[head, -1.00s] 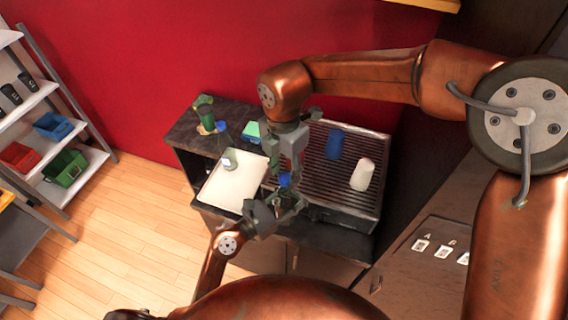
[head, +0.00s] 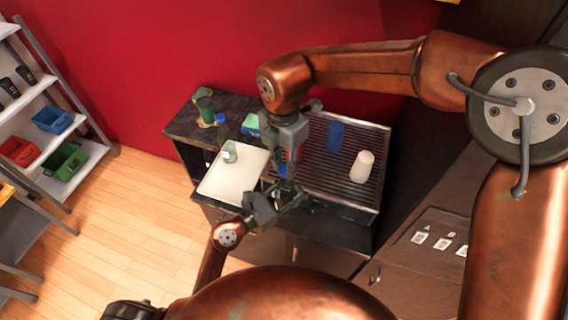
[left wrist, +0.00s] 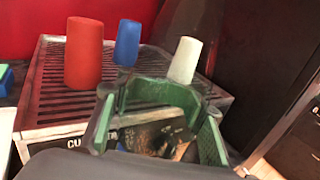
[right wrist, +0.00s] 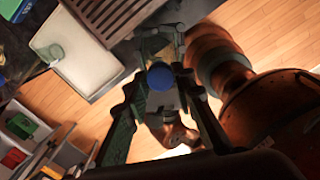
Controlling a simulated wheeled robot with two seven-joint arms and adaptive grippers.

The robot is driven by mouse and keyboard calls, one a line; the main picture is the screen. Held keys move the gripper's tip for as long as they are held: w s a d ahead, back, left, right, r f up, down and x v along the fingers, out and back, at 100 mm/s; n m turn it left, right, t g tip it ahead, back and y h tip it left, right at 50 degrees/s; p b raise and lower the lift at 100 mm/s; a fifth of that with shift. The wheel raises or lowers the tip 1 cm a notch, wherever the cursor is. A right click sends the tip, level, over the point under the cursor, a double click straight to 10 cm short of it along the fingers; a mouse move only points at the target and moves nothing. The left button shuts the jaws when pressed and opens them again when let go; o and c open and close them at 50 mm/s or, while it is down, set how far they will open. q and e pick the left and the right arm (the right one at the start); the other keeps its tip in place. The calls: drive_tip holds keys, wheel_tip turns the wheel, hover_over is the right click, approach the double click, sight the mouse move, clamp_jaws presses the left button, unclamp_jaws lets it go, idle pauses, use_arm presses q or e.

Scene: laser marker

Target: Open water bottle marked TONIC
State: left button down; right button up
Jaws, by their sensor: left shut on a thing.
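A bottle with a blue cap (head: 283,171) is held in front of the slatted machine. In the right wrist view the blue cap (right wrist: 160,76) is seen from above; the bottle body and any TONIC label are mostly hidden. My left gripper (head: 287,194) is shut on this bottle below its cap. Its green fingers (left wrist: 158,125) show in the left wrist view. My right gripper (head: 286,155) points down over the cap. In the right wrist view its fingers (right wrist: 163,105) stand apart, one on each side of the cap, with gaps visible.
A white tray (head: 225,184) carries a clear greenish container (head: 230,151). A slatted machine top (head: 316,170) holds a blue cup (head: 335,137), a white cup (head: 361,166) and a red cup (left wrist: 84,52). A green bottle (head: 205,110) stands behind the tray.

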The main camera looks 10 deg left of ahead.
drive_tip(key=o, duration=0.4)
drive_tip(key=shift+r, duration=0.1)
wheel_tip(320, 180, up, 4)
drive_tip(key=shift+r, duration=0.15)
drive_tip(key=shift+c, duration=0.2)
drive_tip(key=shift+r+m, duration=0.5)
drive_tip(key=shift+m, duration=0.2)
drive_tip(key=shift+c, duration=0.2)
wheel_tip(320, 180, up, 2)
drive_tip(key=m, duration=0.3)
drive_tip(key=shift+s+r, duration=0.1)
drive_tip(key=shift+s, duration=0.05)
drive_tip(key=shift+f, duration=3.9)
drive_tip(key=shift+c, duration=0.4)
